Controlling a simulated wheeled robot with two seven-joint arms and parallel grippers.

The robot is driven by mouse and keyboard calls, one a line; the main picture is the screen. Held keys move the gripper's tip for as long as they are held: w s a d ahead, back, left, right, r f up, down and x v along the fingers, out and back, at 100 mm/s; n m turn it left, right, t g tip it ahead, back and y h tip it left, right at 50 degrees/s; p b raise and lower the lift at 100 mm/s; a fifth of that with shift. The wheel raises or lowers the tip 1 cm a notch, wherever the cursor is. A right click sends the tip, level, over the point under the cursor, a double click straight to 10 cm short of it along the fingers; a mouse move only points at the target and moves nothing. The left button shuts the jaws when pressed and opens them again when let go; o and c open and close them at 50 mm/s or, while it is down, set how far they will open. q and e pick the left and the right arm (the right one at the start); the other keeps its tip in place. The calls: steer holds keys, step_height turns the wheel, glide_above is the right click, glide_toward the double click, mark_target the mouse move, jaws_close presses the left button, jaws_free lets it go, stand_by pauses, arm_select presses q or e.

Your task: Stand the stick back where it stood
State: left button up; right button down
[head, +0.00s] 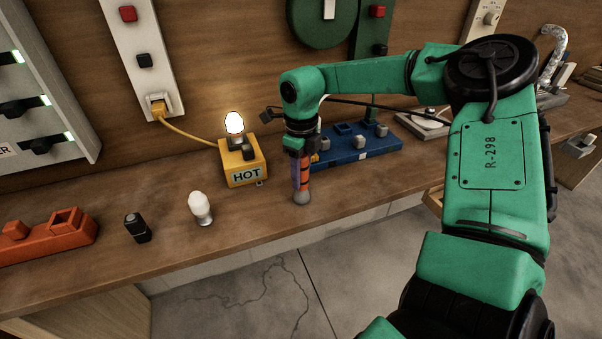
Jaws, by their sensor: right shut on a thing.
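My right gripper (301,151) points down over the front part of the wooden bench (250,213). It is shut on the stick (303,178), which has orange and dark purplish parts and a rounded grey lower end. The stick is near upright, with its lower end close to the bench's front edge. I cannot tell whether that end touches the bench top. The stick's upper part is hidden by the gripper. My left gripper is not in view.
A yellow box marked HOT (244,163) with a lit bulb stands left of the stick. A blue tray (358,146) lies behind it to the right. A white bulb (200,208), a black block (138,228) and an orange holder (47,237) stand farther left.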

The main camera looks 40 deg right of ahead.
steer(key=shift+f, duration=0.2)
steer(key=shift+c, duration=2)
jaws_free()
steer(key=shift+r, duration=0.15)
step_height(320, 180, up, 14)
steer(key=shift+r, duration=0.2)
